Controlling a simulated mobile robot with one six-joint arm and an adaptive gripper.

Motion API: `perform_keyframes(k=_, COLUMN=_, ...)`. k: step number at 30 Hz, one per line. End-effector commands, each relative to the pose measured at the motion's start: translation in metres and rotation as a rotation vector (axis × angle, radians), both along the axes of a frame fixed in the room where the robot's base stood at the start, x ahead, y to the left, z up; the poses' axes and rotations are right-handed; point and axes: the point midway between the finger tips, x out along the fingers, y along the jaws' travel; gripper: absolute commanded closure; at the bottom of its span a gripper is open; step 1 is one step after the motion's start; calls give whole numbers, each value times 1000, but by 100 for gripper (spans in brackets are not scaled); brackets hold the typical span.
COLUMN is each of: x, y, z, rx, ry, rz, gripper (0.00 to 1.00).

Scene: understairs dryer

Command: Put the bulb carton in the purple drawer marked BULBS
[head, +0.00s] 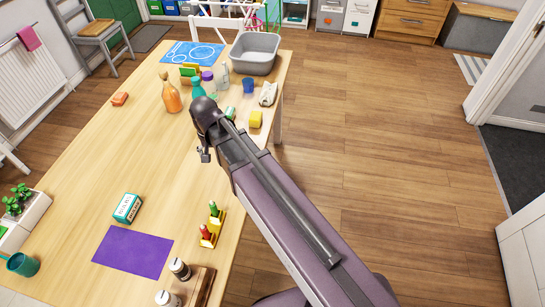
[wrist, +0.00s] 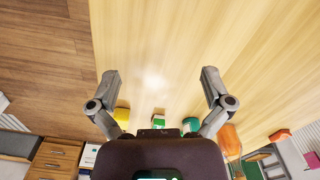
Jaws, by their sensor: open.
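A teal-and-white carton (head: 127,208) lies on the wooden table, just beyond the purple mat. Its lettering is too small to read, so I cannot tell for sure that it is the bulb carton. My gripper (head: 204,155) hangs over the table, to the right of and beyond this carton, apart from it. In the wrist view my gripper (wrist: 160,78) has its two fingers spread wide, with only bare tabletop between them. I cannot make out a purple drawer marked BULBS; small coloured fronts at the far back are too small to read.
The purple mat (head: 133,251) lies at the near left. A stand with green and red items (head: 212,225) is near the right edge. An orange bottle (head: 171,95), a yellow block (head: 255,120) and a grey tub (head: 254,53) stand farther back. The floor to the right is clear.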

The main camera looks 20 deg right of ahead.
Motion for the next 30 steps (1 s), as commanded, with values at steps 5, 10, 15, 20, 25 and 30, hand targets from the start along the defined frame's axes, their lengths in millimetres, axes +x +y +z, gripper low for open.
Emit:
perform_keyframes(k=5, x=-18, y=-64, z=0, rx=0, ry=0, rz=52, gripper=0)
perform_keyframes(k=10, x=-38, y=-116, z=0, rx=0, ry=1, rz=109, gripper=0)
perform_keyframes(k=15, x=-55, y=-154, z=0, rx=0, ry=1, rz=157, gripper=0)
perform_keyframes(k=20, x=-64, y=-172, z=0, rx=0, ry=1, rz=184, gripper=0)
perform_keyframes(k=25, x=-66, y=-177, z=0, rx=-1, ry=1, rz=192, gripper=0)
perform_keyframes(k=30, x=-65, y=-176, z=0, rx=-1, ry=1, rz=191, gripper=0)
